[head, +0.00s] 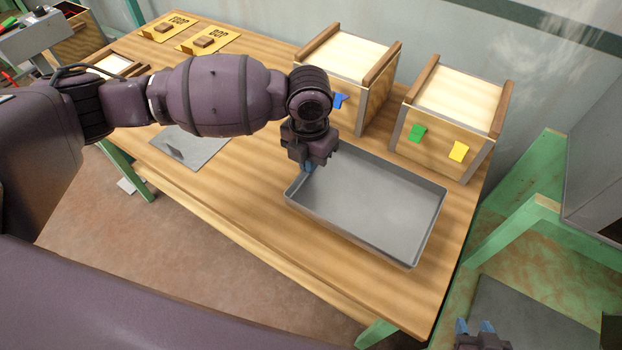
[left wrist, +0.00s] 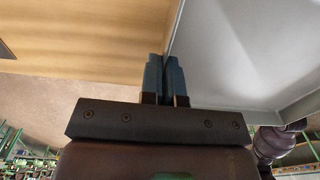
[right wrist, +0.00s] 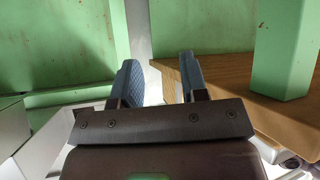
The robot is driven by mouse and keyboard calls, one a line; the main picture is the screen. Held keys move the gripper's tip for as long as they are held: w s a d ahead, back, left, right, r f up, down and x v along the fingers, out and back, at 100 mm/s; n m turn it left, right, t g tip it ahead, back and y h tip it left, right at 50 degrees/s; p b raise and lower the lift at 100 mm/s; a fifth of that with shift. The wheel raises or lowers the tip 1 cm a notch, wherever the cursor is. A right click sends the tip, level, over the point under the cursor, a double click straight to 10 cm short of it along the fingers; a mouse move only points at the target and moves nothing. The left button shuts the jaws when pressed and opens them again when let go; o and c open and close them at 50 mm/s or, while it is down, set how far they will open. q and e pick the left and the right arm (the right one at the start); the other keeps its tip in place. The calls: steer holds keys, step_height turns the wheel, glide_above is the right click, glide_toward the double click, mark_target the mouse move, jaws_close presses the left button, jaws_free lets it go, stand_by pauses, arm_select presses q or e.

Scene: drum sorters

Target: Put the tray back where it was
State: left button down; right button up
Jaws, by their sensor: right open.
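The grey, shallow, empty tray (head: 375,205) lies on the wooden table, near its right end. It also shows in the left wrist view (left wrist: 250,50). My left gripper (head: 308,168) is at the tray's left wall. Its blue fingers (left wrist: 164,78) are close together, with the tray's rim running in between them. Whether the tray is lifted at all I cannot tell. My right gripper (head: 475,327) is off the table at the lower right. Its fingers (right wrist: 157,82) are apart, with nothing between them.
Two wooden boxes with coloured tags (head: 350,80) (head: 455,110) stand behind the tray. A flat grey sheet (head: 190,147) lies left of it, partly behind my left arm. Yellow cards with brown blocks (head: 205,42) lie at the back left. A green frame (head: 520,225) stands right of the table.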

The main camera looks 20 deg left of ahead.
mark_target(310, 180)
arm_select(q)
steer(key=shift+f, duration=0.8)
step_height(310, 180, down, 5)
steer(key=shift+r+b, duration=0.1)
steer(key=shift+b, duration=0.45)
arm_select(e)
steer(key=shift+w+f, duration=0.1)
steer(key=shift+f, duration=0.25)
arm_select(q)
steer(key=shift+f, duration=0.3)
steer(key=c, duration=1.4)
jaws_free()
steer(key=shift+o, duration=0.2)
steer(key=shift+r, duration=0.15)
arm_select(e)
steer(key=shift+a, duration=0.1)
